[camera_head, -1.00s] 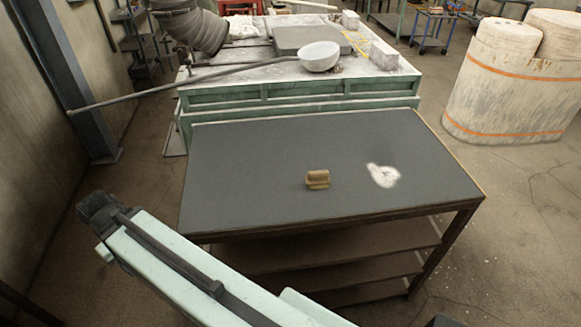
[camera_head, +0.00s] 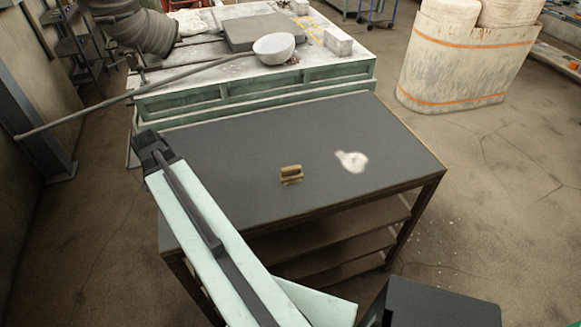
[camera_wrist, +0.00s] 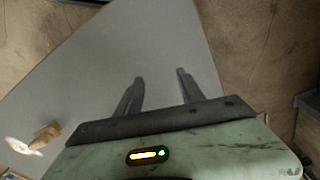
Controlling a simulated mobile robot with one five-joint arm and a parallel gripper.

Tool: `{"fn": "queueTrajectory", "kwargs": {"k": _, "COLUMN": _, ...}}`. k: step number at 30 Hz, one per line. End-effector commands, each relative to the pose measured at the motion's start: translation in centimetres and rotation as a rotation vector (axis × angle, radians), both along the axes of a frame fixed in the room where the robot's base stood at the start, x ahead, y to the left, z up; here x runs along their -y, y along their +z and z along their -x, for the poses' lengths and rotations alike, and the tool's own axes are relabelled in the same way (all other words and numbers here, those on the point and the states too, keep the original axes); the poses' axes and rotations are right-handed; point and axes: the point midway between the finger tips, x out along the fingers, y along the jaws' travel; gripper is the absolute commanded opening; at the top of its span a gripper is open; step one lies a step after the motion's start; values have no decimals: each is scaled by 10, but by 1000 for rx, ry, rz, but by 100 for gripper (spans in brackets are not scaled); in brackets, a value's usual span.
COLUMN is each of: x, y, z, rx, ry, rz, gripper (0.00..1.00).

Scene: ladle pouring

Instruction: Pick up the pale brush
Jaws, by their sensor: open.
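A small tan brush with a wooden-looking body (camera_head: 291,174) lies on the dark grey table (camera_head: 230,160), near the middle of its front half. It is the only brush-like thing on the table. It also shows in the wrist view (camera_wrist: 46,136) at the lower left. My gripper (camera_wrist: 160,76) is open and empty in the wrist view, its two dark fingers apart over the grey tabletop. The brush is well to the left of the fingers there, not between them. In the head view my arm reaches over the table's left side; the fingers cannot be made out.
A white powdery patch (camera_head: 352,161) lies right of the brush. Behind the table stands a green bench (camera_head: 205,95) with a pale bowl-shaped ladle (camera_head: 274,48), whose long handle reaches left. A large cream container (camera_head: 465,65) stands at the right. Most of the tabletop is clear.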

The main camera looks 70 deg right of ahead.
Motion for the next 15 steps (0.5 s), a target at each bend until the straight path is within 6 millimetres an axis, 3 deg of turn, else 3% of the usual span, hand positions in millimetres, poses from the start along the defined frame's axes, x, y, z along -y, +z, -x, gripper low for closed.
{"fn": "queueTrajectory", "kwargs": {"k": 1, "x": 49, "y": 18, "z": 29, "rx": 3, "ry": -182, "rz": 11, "gripper": 45}}
{"fn": "queueTrajectory", "kwargs": {"k": 3, "x": 107, "y": 29, "z": 73, "rx": 7, "ry": -431, "rz": 30, "gripper": 45}}
{"fn": "queueTrajectory", "kwargs": {"k": 6, "x": 173, "y": 43, "z": 142, "rx": 13, "ry": -758, "rz": 57, "gripper": 45}}
{"fn": "queueTrajectory", "kwargs": {"k": 9, "x": 218, "y": 53, "z": 205, "rx": 16, "ry": -1021, "rz": 82, "gripper": 45}}
{"fn": "queueTrajectory", "kwargs": {"k": 12, "x": 243, "y": 59, "z": 251, "rx": 19, "ry": -1198, "rz": 100, "gripper": 45}}
{"fn": "queueTrajectory", "kwargs": {"k": 15, "x": 253, "y": 61, "z": 274, "rx": 21, "ry": -1289, "rz": 109, "gripper": 45}}
